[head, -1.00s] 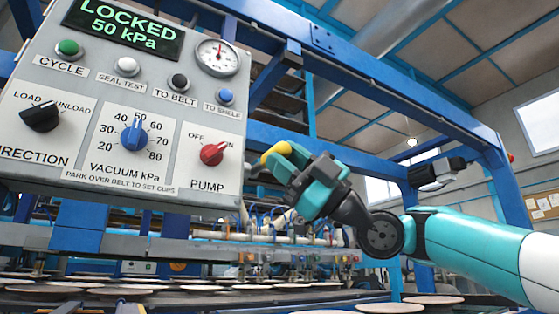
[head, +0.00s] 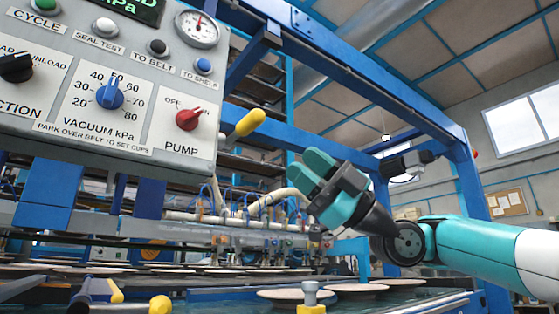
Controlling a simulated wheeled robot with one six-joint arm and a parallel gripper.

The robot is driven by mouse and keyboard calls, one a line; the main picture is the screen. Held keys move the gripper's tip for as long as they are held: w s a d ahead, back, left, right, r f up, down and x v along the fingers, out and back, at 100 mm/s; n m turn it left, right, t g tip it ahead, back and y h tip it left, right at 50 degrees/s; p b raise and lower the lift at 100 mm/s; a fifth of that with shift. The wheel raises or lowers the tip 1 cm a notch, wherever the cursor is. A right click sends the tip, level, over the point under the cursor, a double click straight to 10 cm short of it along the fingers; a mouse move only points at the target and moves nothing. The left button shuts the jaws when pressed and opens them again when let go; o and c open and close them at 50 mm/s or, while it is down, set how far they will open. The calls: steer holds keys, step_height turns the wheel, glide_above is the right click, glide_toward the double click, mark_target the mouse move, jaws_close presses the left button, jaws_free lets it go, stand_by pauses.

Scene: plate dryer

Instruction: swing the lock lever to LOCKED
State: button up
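The lock lever (head: 248,123) has a yellow grip and sticks out from the right side of the grey control panel (head: 205,150), tilted up to the right. The panel's display (head: 125,8) is cut off by the top edge; only the ends of its two text lines show. My gripper (head: 304,170), with teal fingers, is to the right of and below the lever, apart from it, and appears empty.
The panel carries a red pump knob (head: 189,119), a blue vacuum knob (head: 110,94) and several buttons. Blue frame beams (head: 370,75) run above. Several plates (head: 295,294) lie below, with a yellow-based fitting (head: 311,309) at the bottom edge.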

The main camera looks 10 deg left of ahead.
steer(key=b+v, duration=0.6)
steer(key=v, duration=0.1)
steer(key=shift+a, duration=0.1)
stand_by(0.5)
